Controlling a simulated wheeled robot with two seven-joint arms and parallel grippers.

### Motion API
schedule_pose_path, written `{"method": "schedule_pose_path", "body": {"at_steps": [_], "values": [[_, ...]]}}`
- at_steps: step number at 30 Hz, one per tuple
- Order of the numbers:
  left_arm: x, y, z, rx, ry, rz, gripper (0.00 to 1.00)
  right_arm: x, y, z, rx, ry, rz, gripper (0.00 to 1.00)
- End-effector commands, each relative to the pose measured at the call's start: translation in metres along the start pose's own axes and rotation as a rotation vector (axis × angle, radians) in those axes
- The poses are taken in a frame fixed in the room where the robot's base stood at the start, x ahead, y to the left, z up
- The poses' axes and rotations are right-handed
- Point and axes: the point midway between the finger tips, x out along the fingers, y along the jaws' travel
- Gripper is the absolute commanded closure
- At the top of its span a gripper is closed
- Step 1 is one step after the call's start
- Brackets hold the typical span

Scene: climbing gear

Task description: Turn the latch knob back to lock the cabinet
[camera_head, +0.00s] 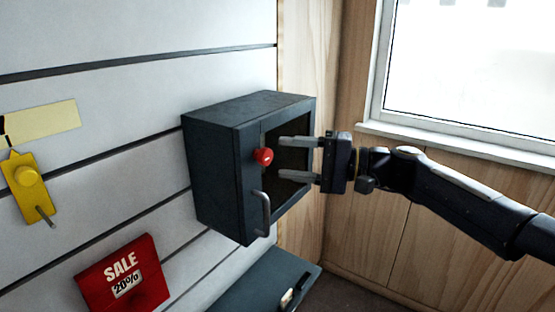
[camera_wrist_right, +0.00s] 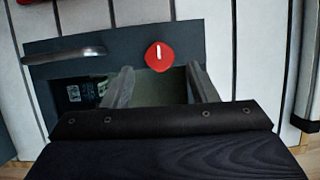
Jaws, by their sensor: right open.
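The dark grey cabinet (camera_head: 213,170) is fixed to the slatted wall, and its front looks closed. A round red latch knob (camera_head: 263,156) sits on the front above a grey bar handle (camera_head: 264,213). In the right wrist view, the knob (camera_wrist_right: 159,58) has a white mark running up and down the picture, across the direction of the handle (camera_wrist_right: 65,55). My right gripper (camera_head: 281,159) is open and empty. Its fingers point at the cabinet front, just right of the knob in the head view, apparently apart from it. My left gripper is not in view.
A yellow device (camera_head: 24,186) and a red sale sign (camera_head: 124,275) are on the wall at left. A dark shelf (camera_head: 245,283) is below the cabinet. A window (camera_head: 470,70) is at upper right. A labelled item (camera_wrist_right: 73,93) shows through the cabinet's front.

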Motion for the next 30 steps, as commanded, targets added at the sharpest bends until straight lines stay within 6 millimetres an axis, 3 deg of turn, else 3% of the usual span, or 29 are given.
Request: {"method": "schedule_pose_path", "body": {"at_steps": [3, 7, 20, 23, 26, 30], "values": [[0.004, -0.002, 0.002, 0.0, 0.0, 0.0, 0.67, -0.021, 0.001, -0.001, -0.001, 0.005, 0.001, 0.47], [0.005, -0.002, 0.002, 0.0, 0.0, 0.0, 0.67, -0.035, 0.001, -0.001, 0.001, 0.002, 0.001, 0.47], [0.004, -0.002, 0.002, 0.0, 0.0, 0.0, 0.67, -0.04, 0.001, 0.002, -0.003, 0.0, 0.01, 0.47], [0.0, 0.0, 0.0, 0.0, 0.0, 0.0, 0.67, -0.039, 0.007, 0.018, -0.027, 0.006, 0.088, 0.47], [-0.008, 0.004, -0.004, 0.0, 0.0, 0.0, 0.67, -0.044, 0.027, 0.05, -0.081, 0.027, 0.263, 0.47], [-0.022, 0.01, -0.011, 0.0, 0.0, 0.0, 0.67, -0.083, 0.069, 0.107, -0.185, 0.096, 0.582, 0.47]]}}
